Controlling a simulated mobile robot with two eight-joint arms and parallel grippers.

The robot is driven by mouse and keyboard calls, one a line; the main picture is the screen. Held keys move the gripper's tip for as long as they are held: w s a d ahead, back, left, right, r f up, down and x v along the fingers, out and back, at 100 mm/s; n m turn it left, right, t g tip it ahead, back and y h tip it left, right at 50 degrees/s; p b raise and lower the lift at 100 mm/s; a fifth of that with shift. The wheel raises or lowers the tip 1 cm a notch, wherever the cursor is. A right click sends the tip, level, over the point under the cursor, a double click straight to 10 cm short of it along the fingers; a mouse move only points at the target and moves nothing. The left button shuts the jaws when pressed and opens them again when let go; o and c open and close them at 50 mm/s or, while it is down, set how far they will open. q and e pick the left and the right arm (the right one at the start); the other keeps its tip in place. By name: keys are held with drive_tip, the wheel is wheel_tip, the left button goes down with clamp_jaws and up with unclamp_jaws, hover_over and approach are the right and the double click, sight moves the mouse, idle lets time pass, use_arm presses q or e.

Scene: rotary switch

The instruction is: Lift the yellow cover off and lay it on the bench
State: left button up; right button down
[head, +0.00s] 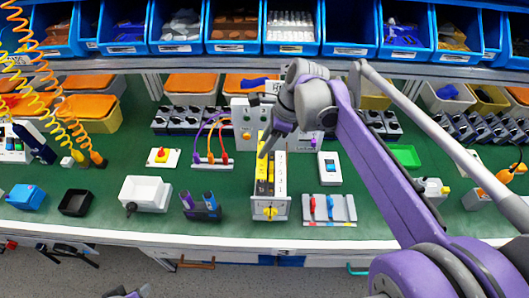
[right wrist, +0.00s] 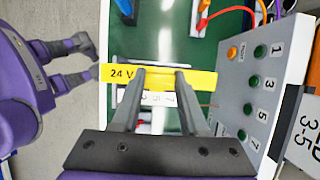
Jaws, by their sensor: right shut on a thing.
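A yellow strip-like cover (head: 263,178) stands at the middle of the bench in the head view, over a white box with a yellow rotary knob (head: 270,212). My right gripper (head: 272,146) is at its upper end. In the right wrist view the cover (right wrist: 207,80), marked "24 V", lies between the fingertips of my right gripper (right wrist: 160,72), which is shut on it. Whether the cover still touches the box cannot be told. My left gripper (right wrist: 90,62) shows at the left of the wrist view, fingers apart and empty. Only its tip shows at the head view's bottom edge.
The green bench (head: 330,238) has some clear surface near its front edge. Blue bins (head: 291,30) line the back.

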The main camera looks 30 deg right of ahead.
wheel_tip(320, 180, up, 2)
drive_tip(key=shift+r, duration=0.25)
use_arm(q)
drive_tip(key=shift+w+r+p, duration=0.25)
drive_tip(key=shift+r+p, duration=0.25)
drive_tip(key=shift+r, duration=0.2)
drive_tip(key=shift+w+r+p, duration=0.25)
drive_tip(key=shift+r+p, duration=0.25)
drive_tip(key=shift+r, duration=0.15)
drive_tip(key=shift+w+r+p, duration=0.25)
drive_tip(key=shift+r+p, duration=0.25)
drive_tip(key=shift+r, duration=0.2)
use_arm(e)
drive_tip(key=shift+r, duration=2.15)
